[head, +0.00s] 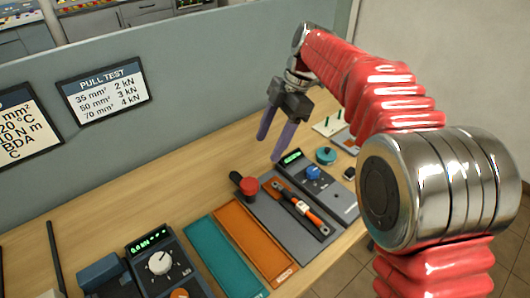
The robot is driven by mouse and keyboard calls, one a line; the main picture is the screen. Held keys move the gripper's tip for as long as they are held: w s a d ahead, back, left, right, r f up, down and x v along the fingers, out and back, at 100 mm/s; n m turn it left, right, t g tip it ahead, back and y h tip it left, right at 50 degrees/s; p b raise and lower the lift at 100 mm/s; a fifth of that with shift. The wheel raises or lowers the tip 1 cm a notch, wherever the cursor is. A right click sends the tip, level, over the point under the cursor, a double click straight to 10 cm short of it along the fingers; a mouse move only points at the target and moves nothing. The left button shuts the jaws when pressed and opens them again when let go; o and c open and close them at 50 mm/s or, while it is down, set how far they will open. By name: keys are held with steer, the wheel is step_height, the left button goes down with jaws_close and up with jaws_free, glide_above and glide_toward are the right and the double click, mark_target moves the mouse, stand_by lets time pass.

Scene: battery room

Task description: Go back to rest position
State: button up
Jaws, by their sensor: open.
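My gripper (274,138) hangs above the back part of the wooden bench (165,185), near the grey partition. Its two purple fingers point down and stand apart, with nothing between them. My red-sleeved arm reaches in from the right side and bends down to the gripper. The gripper appears clear of the things on the bench, though its exact height is hard to tell.
A grey tray (262,215) holds an orange-handled tool (305,210). Beside it are a red-knobbed item (249,187), an orange tray (250,250), a teal tray (218,262), a blue-knobbed device (313,173) and a white-knobbed meter (160,262). The partition (200,90) borders the bench's back.

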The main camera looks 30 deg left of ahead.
steer(key=shift+w+d+r, duration=0.1)
steer(key=shift+w+r, duration=0.05)
steer(key=shift+r, duration=0.2)
stand_by(0.4)
step_height(320, 180, down, 5)
steer(key=d+m+t, duration=0.1)
steer(key=d+m, duration=0.1)
steer(key=m, duration=0.7)
steer(key=d+r+m+t, duration=0.1)
steer(key=d+m+t, duration=0.2)
steer(key=d+m, duration=0.95)
steer(key=s+d+r+m+t, duration=0.1)
steer(key=s+d, duration=0.3)
steer(key=d, duration=0.6)
steer(key=s+d+r+m+t+h, duration=0.1)
steer(key=s+d+m, duration=0.3)
steer(key=d, duration=0.7)
steer(key=s+d+r+m+t+h, duration=0.1)
steer(key=s+d+r+m+t, duration=0.1)
steer(key=s+d, duration=0.4)
steer(key=shift+d+m+t, duration=0.65)
steer(key=shift+d+t, duration=0.05)
steer(key=shift+d, duration=2.05)
